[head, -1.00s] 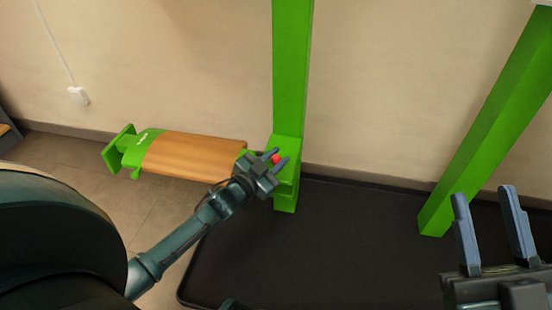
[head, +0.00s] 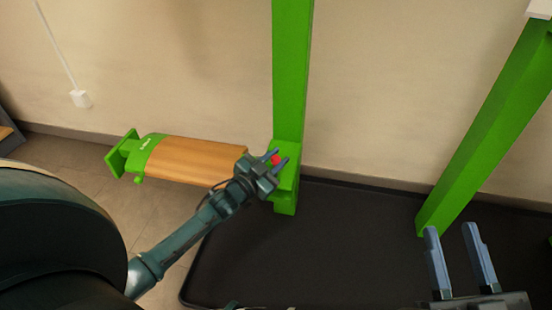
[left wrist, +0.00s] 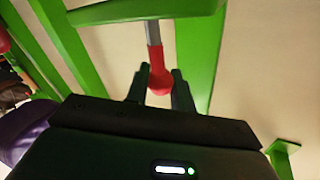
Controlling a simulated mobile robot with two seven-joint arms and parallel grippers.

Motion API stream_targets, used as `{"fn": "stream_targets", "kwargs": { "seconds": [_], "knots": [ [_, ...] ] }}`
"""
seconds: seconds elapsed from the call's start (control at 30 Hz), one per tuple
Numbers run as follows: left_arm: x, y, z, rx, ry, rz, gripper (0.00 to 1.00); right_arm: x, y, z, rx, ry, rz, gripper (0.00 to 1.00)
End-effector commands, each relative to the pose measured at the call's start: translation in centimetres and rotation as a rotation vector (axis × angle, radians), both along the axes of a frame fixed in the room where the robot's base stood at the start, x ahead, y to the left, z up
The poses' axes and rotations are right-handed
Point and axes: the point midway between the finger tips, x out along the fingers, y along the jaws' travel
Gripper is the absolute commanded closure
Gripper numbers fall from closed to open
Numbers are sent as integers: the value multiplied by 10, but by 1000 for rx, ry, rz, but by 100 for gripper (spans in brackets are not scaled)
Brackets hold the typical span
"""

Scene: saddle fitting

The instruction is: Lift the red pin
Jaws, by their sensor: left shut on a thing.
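The red pin (head: 275,159) is at the green saddle block (head: 285,190) on the near green post (head: 291,70). In the left wrist view the pin's red knob (left wrist: 160,78) sits between the fingers, with a grey shaft (left wrist: 153,34) running up to a green bar (left wrist: 150,10). My left gripper (head: 277,162) is shut on the red pin; it also shows in the left wrist view (left wrist: 160,88). Whether the shaft's far end is in a hole is hidden. My right gripper (head: 459,262) is open and empty at the lower right, far from the pin.
A wooden board with green end pieces (head: 195,160) extends left from the post. A second green post (head: 485,130) leans at the right. A black mat (head: 330,250) covers the floor in front, and a beige wall (head: 400,80) stands behind.

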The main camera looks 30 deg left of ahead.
Motion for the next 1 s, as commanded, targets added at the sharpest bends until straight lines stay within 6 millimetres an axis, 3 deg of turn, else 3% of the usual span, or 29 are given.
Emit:
{"fn": "stream_targets", "kwargs": {
  "seconds": [0.27, 0.57, 0.7, 0.77, 1.0],
  "knots": [
    [0, 0, 0, -1, -1, 0, 57, 0, 0, 0, 0, -2, 0, 64],
    [-3, 0, 0, -1, 0, 0, 56, 0, 0, 3, 1, -3, 0, 64],
    [-19, 4, 2, -1, 3, 0, 56, 0, 0, 6, 3, 23, 1, 64],
    [-31, 6, 2, -1, 4, 0, 56, -7, 2, -10, 12, 110, -1, 64],
    [-85, 18, 3, -1, 4, 0, 56, -6, -1, -9, -34, 117, -28, 64]
  ]
}}
